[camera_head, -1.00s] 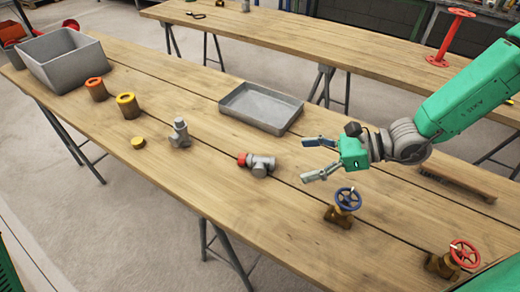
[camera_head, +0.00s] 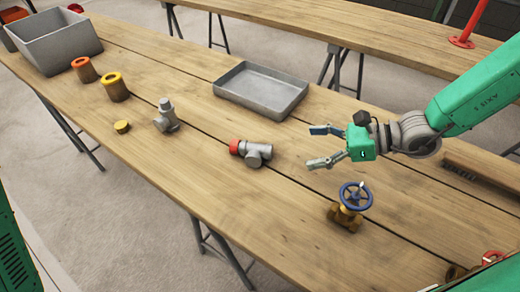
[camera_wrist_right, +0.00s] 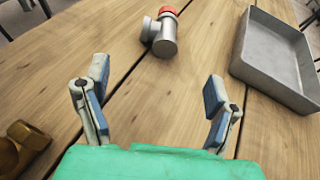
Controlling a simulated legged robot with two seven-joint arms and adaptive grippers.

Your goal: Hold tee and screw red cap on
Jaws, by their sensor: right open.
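A grey tee (camera_head: 257,154) lies on the wooden table with a red cap (camera_head: 235,146) at its left end. In the right wrist view the tee (camera_wrist_right: 165,40) lies ahead of the fingers, with the red cap (camera_wrist_right: 168,10) at its far end. Whether the cap is screwed tight cannot be told. My right gripper (camera_head: 318,146) is open and empty, to the right of the tee and apart from it. Its spread fingers also show in the right wrist view (camera_wrist_right: 152,100). My left gripper is not in view.
A blue-wheeled valve (camera_head: 348,207) stands near the right gripper. A grey tray (camera_head: 262,107) lies behind the tee. Another grey fitting (camera_head: 166,115), a yellow cap (camera_head: 122,127), orange- and yellow-topped pieces and a grey bin (camera_head: 55,45) are at left. Bare wood surrounds the tee.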

